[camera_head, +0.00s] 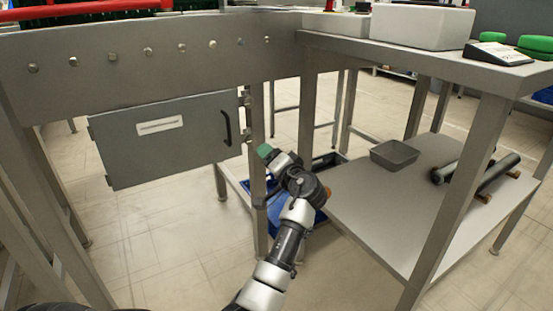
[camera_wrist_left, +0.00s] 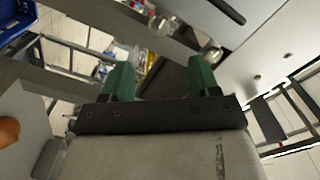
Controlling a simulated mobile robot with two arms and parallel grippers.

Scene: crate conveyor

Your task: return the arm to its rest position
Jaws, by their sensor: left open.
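My left arm reaches up from the bottom middle of the head view. Its gripper (camera_head: 264,151) has green fingertips and is beside a leg of the conveyor frame, to the right of the grey cabinet (camera_head: 165,136) and its dark handle. In the left wrist view the two green fingers of the left gripper (camera_wrist_left: 160,78) stand well apart with nothing between them. Metal frame parts and a cabinet-like panel lie beyond them. My right gripper is not in view.
A metal table (camera_head: 400,47) with a white box (camera_head: 421,26) stands at the right. Its lower shelf (camera_head: 375,215) holds a grey tray (camera_head: 394,154) and dark rollers (camera_head: 497,173). A blue crate (camera_head: 285,222) is behind my arm. The floor at lower left is clear.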

